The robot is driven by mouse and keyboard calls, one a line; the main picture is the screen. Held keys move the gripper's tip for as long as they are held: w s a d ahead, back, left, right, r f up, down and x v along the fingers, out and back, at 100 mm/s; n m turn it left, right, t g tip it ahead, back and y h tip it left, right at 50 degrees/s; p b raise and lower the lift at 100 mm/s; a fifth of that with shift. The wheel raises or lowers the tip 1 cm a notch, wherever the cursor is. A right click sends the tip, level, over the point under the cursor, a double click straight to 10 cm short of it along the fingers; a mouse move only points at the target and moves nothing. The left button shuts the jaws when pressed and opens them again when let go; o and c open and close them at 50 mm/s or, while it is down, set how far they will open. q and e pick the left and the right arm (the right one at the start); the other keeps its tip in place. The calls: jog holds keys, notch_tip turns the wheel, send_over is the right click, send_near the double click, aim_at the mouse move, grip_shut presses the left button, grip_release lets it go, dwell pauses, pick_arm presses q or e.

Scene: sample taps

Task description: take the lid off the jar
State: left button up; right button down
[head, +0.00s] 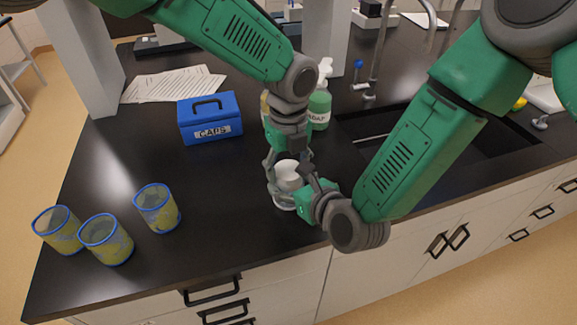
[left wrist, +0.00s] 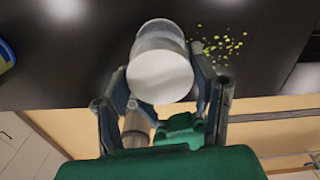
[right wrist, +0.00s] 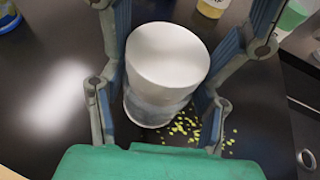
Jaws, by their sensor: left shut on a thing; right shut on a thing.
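The clear jar (head: 283,201) stands on the black counter near its front edge. Its white lid (head: 288,176) is at the top of it, and whether the two are parted is hard to tell. My left gripper (head: 287,167) comes down from above, its fingers on both sides of the lid, which also shows in the left wrist view (left wrist: 160,76). My right gripper (head: 296,190) reaches in from the right, low, shut around the jar. In the right wrist view the clear jar body (right wrist: 152,108) is between its fingers below the lid (right wrist: 168,55).
Yellow-green bits (right wrist: 186,128) lie on the counter beside the jar. Several things stand around: blue-rimmed cups (head: 107,240) at left, a blue CAPS box (head: 210,118) behind, a green soap bottle (head: 320,108). The sink (head: 430,130) is at right. Counter between cups and jar is clear.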

pick_arm(q)
jog(key=shift+d+n, duration=0.1)
jog(key=shift+n, duration=0.8)
jog(key=o, duration=1.3)
